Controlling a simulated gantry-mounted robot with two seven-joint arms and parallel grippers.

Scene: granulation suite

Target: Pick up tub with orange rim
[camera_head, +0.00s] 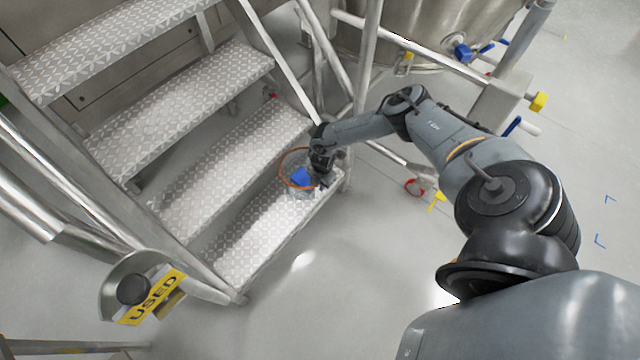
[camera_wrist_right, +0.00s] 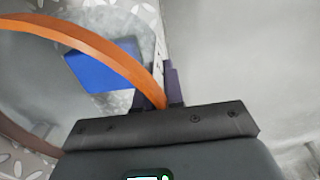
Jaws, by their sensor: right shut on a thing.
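The tub with the orange rim (camera_head: 285,176) is at the right end of the lowest metal stair tread, and its wall looks clear. A blue thing (camera_head: 301,178) shows at the tub, inside or behind its clear wall; I cannot tell which. My right gripper (camera_head: 318,176) is at the right side of the rim. In the right wrist view the orange rim (camera_wrist_right: 92,42) runs between the fingers of my right gripper (camera_wrist_right: 160,92), which is shut on it. The blue thing (camera_wrist_right: 100,68) shows past the rim there. I cannot tell whether the tub is clear of the tread. My left gripper is out of view.
Metal stairs (camera_head: 190,175) with patterned treads and side rails fill the left. A steel vessel (camera_head: 440,30) with pipes and valves stands at the back. A yellow USED sign (camera_head: 153,297) hangs at lower left. The floor (camera_head: 330,290) in front is clear.

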